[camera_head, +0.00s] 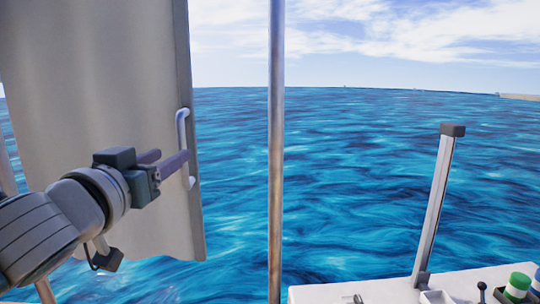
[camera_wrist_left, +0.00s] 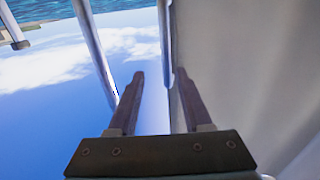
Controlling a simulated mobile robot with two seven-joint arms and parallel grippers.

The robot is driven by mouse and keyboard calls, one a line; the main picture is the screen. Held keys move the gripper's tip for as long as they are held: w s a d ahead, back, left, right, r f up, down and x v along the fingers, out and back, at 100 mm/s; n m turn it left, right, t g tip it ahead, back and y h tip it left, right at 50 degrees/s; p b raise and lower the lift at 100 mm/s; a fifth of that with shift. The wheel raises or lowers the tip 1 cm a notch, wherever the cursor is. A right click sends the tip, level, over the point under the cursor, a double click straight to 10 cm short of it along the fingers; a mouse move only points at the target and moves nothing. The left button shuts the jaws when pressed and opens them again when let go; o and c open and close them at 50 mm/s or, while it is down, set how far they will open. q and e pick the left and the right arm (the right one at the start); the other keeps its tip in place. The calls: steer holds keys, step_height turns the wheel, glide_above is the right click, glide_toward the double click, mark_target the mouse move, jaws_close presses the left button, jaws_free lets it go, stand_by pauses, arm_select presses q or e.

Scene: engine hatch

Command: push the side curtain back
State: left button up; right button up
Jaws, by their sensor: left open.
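The side curtain (camera_head: 95,75) is a beige-grey sheet hanging at the left of the head view. A white bar handle (camera_head: 180,128) is on its right edge. My left gripper (camera_head: 172,158) is in front of the curtain by the handle's lower part, and one finger covers some of the handle. In the left wrist view the gripper (camera_wrist_left: 160,75) is open, with the curtain (camera_wrist_left: 245,70) filling the right side. The handle (camera_wrist_left: 165,35) shows ahead, around the gap between the fingertips. I cannot tell whether a finger touches it. My right gripper is not in view.
A metal pole (camera_head: 276,150) stands upright right of the curtain, with open water behind. A white surface (camera_head: 380,292) at the lower right bears a leaning post (camera_head: 436,205), a small black-knobbed lever (camera_head: 482,288) and green-capped jars (camera_head: 518,284). The space between curtain and pole is clear.

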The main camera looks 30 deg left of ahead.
arm_select(q)
steer(key=shift+v, duration=1.5)
